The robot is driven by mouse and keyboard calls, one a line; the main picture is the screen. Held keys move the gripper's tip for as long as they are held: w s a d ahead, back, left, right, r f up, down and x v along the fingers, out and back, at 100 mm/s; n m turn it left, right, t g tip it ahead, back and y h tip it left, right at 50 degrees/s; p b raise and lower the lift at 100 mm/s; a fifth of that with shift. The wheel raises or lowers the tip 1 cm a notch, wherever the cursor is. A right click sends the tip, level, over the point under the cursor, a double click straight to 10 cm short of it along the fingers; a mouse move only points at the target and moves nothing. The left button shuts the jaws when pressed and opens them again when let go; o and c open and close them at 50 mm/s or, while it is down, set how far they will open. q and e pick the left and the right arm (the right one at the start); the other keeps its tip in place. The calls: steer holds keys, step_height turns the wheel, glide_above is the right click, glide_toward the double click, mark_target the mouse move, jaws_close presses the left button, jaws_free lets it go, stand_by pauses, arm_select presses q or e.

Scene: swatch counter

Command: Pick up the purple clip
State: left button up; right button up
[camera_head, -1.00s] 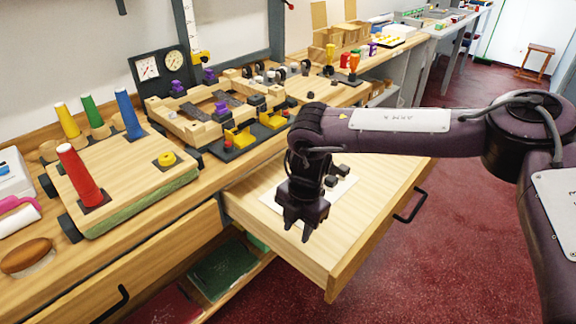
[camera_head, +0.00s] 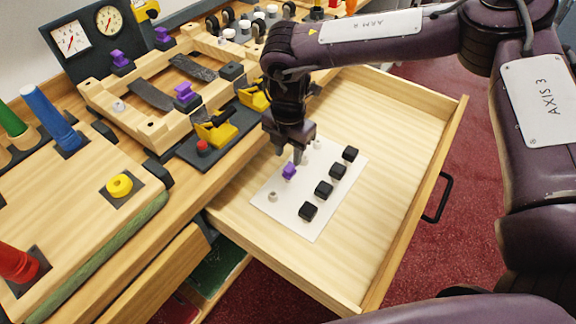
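A small purple clip (camera_head: 289,172) sits on a white card (camera_head: 313,226) in the open drawer, in the head view. My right gripper (camera_head: 290,156) points down just above and behind the clip, its fingers apart with a gap between them. I cannot tell whether a fingertip touches the clip. More purple clips show on the counter: one on the wooden frame (camera_head: 185,93), one at its back left (camera_head: 120,59), and one farther back (camera_head: 163,36). My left gripper is out of view.
Several black blocks (camera_head: 323,189) and small pale pegs (camera_head: 272,196) share the card. The open drawer (camera_head: 392,131) has bare floor right of the card. Yellow clamps (camera_head: 217,133) stand on the counter left of my gripper. A board with coloured cones (camera_head: 83,219) lies left.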

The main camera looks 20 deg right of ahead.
mark_target(290, 167)
step_height(290, 167, down, 5)
steer(key=shift+d+f, duration=0.15)
steer(key=shift+c, duration=0.5)
jaws_close()
